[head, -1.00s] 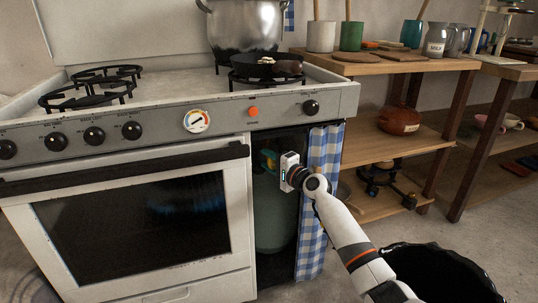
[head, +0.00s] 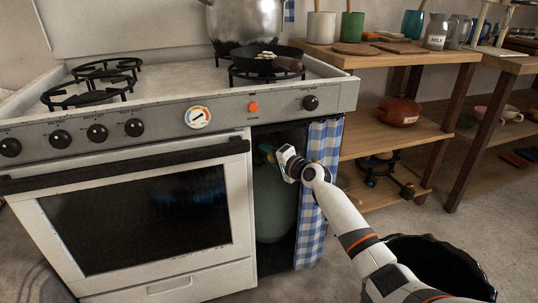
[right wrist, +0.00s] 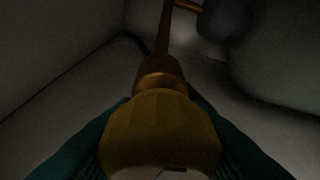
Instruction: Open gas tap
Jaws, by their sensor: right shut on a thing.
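A green gas bottle (head: 274,210) stands in the dark cupboard bay right of the oven. My right gripper (head: 267,152) reaches into the bay at the bottle's top. In the right wrist view, its two teal fingers lie either side of a faceted yellow tap knob (right wrist: 160,130) and are shut on it. A brass stem (right wrist: 166,45) runs on beyond the knob. In the head view the gripper and shadow hide the knob. The wrist view is dark, and I cannot read how far the knob is turned. My left gripper is not in view.
A blue checked curtain (head: 314,220) hangs at the bay's right edge, beside my right wrist. The stove (head: 160,190) with its oven door shut stands left. A black bin (head: 440,270) is on the floor at right, near wooden shelves (head: 400,140).

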